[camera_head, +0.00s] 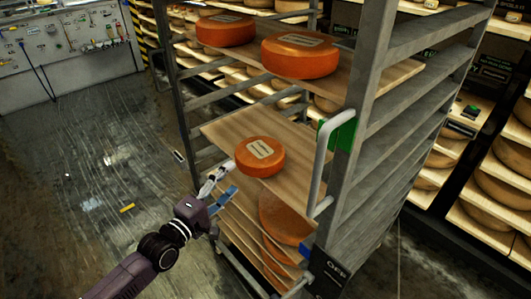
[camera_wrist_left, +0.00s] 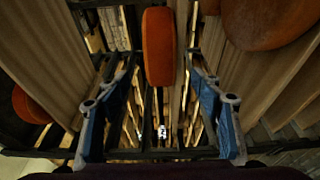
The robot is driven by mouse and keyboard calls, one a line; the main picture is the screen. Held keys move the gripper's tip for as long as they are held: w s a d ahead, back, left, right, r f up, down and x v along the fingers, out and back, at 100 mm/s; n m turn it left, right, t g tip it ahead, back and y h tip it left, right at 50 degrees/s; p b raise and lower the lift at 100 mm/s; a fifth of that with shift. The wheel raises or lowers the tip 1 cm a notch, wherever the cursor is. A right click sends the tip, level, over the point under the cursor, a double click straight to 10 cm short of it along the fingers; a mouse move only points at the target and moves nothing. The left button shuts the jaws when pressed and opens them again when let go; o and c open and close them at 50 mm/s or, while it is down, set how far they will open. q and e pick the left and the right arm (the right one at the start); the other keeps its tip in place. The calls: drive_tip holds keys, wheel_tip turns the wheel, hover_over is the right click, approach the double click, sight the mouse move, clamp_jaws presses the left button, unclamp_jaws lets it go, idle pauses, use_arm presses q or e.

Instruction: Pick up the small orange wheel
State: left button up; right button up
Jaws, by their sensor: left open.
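The small orange wheel (camera_head: 259,157) lies flat near the front edge of a wooden shelf (camera_head: 299,141) in the metal rack, with a pale label on top. My left gripper (camera_head: 226,182) is open and empty, just in front of and to the lower left of the wheel. In the left wrist view an orange wheel (camera_wrist_left: 159,47) stands edge-on between the two spread blue fingers (camera_wrist_left: 163,112), ahead of them and apart from them. My right gripper does not show.
Two larger orange wheels (camera_head: 300,56) (camera_head: 226,30) lie on the shelf above. Below, another large wheel (camera_head: 283,217) sits close under the small wheel's shelf. A white curved handle (camera_head: 323,160) and rack post stand to the right. The floor (camera_head: 95,185) at left is open.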

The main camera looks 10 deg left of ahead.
sight(240, 166)
use_arm(q)
drive_tip(key=shift+w+d+r, duration=0.1)
drive_tip(key=shift+w+d, duration=0.1)
drive_tip(key=shift+w, duration=0.45)
drive_tip(key=shift+w+d, duration=0.1)
drive_tip(key=shift+w, duration=0.3)
drive_tip(key=x, duration=0.3)
drive_tip(key=shift+w+a, duration=0.25)
drive_tip(key=shift+w, duration=0.05)
drive_tip(key=shift+w+d, duration=0.25)
drive_tip(key=shift+w, duration=0.3)
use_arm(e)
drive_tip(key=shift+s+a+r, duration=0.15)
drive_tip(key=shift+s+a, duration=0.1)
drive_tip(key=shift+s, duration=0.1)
use_arm(q)
drive_tip(key=shift+c, duration=0.2)
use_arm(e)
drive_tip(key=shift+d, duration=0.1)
use_arm(q)
drive_tip(key=shift+c, duration=1.3)
clamp_jaws()
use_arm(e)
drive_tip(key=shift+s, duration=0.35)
